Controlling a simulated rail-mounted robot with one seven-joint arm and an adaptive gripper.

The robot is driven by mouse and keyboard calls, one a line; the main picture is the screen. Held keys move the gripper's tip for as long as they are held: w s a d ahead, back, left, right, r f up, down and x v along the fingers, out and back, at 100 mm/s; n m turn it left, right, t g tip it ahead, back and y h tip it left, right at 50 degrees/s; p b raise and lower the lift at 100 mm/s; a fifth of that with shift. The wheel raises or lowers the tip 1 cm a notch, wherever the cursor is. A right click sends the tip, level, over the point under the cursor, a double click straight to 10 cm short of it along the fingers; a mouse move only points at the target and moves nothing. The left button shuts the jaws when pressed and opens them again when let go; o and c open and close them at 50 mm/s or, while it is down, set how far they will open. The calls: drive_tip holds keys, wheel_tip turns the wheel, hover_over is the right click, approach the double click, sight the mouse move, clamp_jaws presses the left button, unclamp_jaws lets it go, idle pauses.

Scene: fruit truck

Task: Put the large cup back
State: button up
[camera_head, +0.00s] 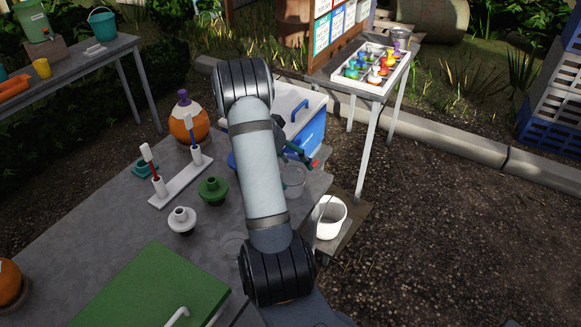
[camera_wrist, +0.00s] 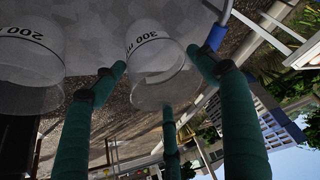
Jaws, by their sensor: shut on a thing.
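The large clear cup (camera_wrist: 152,52), marked 300, sits between the green fingers of my gripper (camera_wrist: 160,68) in the wrist view. The gripper is shut on it. In the head view, this clear cup (camera_head: 293,182) shows beside my arm near the table's right edge, just below the green fingers of my gripper (camera_head: 302,157). Whether it touches the tabletop is hard to tell. A smaller clear cup (camera_wrist: 28,45), marked 200, is to its left in the wrist view. A faint clear cup (camera_head: 233,247) stands on the table, partly behind my arm, in the head view.
The grey table (camera_head: 120,222) holds a white rack (camera_head: 180,181) with two upright sticks, a green funnel (camera_head: 212,190), a white funnel (camera_head: 182,220) and a green board (camera_head: 150,290). A blue cooler (camera_head: 308,130) and a white bucket (camera_head: 330,217) stand beyond the right edge.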

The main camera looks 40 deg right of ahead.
drive_tip(key=shift+f, duration=0.1)
drive_tip(key=o, duration=1.6)
drive_tip(key=shift+c, duration=0.2)
drive_tip(key=v, duration=1.2)
drive_tip(key=shift+a, duration=0.1)
